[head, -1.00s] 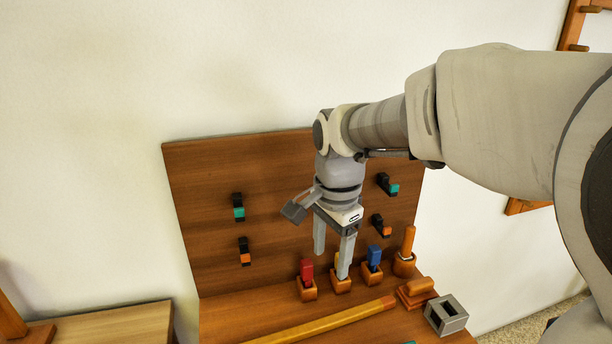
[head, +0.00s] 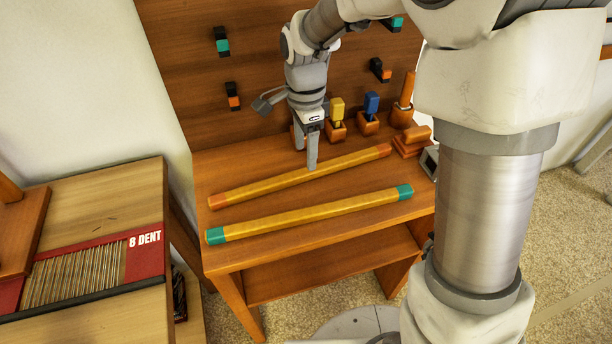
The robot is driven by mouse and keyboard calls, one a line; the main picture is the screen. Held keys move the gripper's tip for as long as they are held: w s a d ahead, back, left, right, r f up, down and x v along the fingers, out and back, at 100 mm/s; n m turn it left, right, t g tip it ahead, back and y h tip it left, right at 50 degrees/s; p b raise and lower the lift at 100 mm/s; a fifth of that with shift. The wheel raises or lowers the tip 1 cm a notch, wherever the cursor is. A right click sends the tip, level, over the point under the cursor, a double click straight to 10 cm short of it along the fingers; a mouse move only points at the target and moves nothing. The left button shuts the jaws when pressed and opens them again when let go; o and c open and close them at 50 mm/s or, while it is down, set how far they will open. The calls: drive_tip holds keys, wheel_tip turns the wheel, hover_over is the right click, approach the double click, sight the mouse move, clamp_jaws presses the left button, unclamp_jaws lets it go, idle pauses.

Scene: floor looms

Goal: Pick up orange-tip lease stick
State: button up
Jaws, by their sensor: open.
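The orange-tip lease stick (head: 265,186) is a long yellow bar with orange ends. It lies on the wooden bench top, slanting up to the right. My gripper (head: 307,158) points down over the middle of this stick, its jaws open and empty. The nearer finger overlaps the stick in the picture; whether it touches cannot be told.
Behind the stick stand holders with a yellow piece (head: 337,108) and a blue piece (head: 371,103), and an upright orange peg (head: 407,90). The back board (head: 175,70) carries teal and orange hooks. A side table (head: 110,215) with a red "8 DENT" reed stands left.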

sight(306, 171)
wheel_tip(306, 171, down, 6)
drive_tip(key=shift+r+b, duration=0.1)
drive_tip(key=shift+b, duration=1.05)
drive_tip(key=shift+r, duration=0.1)
clamp_jaws()
idle(0.5)
